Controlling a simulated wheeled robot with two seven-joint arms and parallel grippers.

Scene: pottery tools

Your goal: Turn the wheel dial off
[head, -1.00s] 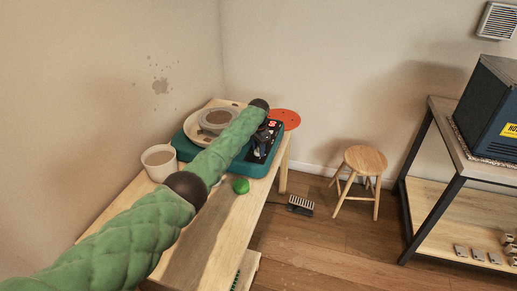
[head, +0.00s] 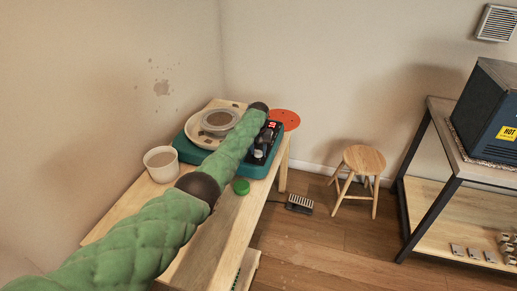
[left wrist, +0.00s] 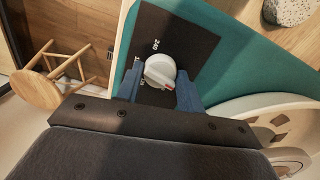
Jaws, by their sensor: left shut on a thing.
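The pottery wheel (head: 190,150) is a teal unit on the wooden table, with a pale round pan and a grey disc. A black panel with a red lit display (head: 272,125) is on its right side. In the left wrist view, the white round dial (left wrist: 160,70) sits on the dark panel (left wrist: 193,45), with small white numbers around it. My left gripper (left wrist: 158,88) has a blue finger on each side of the dial and is shut on it. In the head view the left gripper (head: 264,141) is at the panel, partly hidden by my green arm. My right gripper is out of view.
A cream cup (head: 161,165) stands left of the wheel. A small green round thing (head: 241,187) is at the table's right edge. An orange disc (head: 285,119) lies behind the wheel. A wooden stool (head: 362,165), a foot pedal (head: 299,203) and a shelf (head: 440,165) stand to the right.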

